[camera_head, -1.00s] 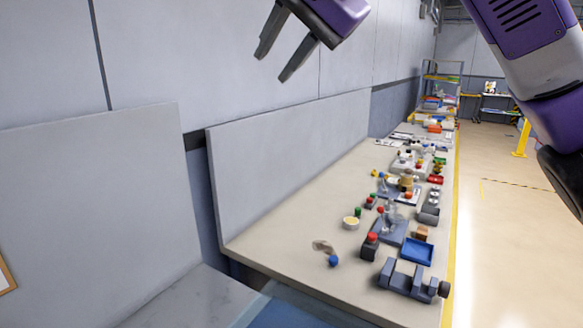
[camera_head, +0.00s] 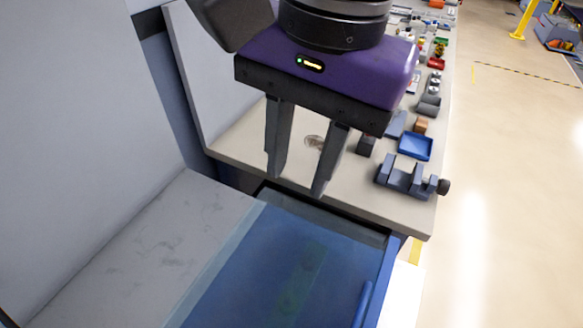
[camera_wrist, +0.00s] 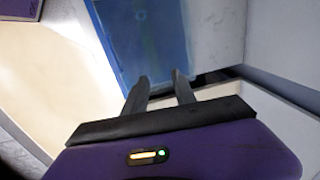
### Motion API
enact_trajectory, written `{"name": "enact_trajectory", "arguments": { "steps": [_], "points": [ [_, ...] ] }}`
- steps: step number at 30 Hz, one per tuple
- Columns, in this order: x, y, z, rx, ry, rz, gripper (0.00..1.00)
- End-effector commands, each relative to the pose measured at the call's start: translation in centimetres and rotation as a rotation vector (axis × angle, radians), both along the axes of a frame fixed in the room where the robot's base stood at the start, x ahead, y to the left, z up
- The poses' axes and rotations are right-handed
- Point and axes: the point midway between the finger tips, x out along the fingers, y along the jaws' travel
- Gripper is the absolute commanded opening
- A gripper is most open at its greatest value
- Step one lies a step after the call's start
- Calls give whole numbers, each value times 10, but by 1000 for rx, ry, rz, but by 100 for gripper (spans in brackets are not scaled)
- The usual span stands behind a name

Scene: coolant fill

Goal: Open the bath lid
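The bath lid (camera_head: 265,275) is a blue, see-through panel at the bottom of the head view, lying flat and shut over the bath. A blue bar, which looks like its handle (camera_head: 363,303), runs along its right edge. In the wrist view the lid (camera_wrist: 145,40) fills the top middle. My gripper (camera_head: 297,185) is open and empty, fingers pointing down, above the far edge of the lid. It also shows in the wrist view (camera_wrist: 160,85), with a gap between its fingers. It does not appear to touch the lid. The inside of the bath is only dimly visible.
A grey top (camera_head: 150,240) lies left of the lid, against the wall. Behind is a long beige workbench (camera_head: 400,212) with a grey vise-like fixture (camera_head: 405,178), a blue tray (camera_head: 415,147) and several small parts. Open floor (camera_head: 500,230) lies to the right.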

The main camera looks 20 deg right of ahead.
Motion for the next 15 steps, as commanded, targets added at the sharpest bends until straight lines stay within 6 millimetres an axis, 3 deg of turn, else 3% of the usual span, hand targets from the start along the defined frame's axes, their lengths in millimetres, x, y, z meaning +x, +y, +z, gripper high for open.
{"name": "enact_trajectory", "arguments": {
  "steps": [6, 15],
  "points": [
    [3, 3, -27, 1, 1, 0, 32],
    [3, 4, -36, 2, -1, 1, 32]
  ]
}}
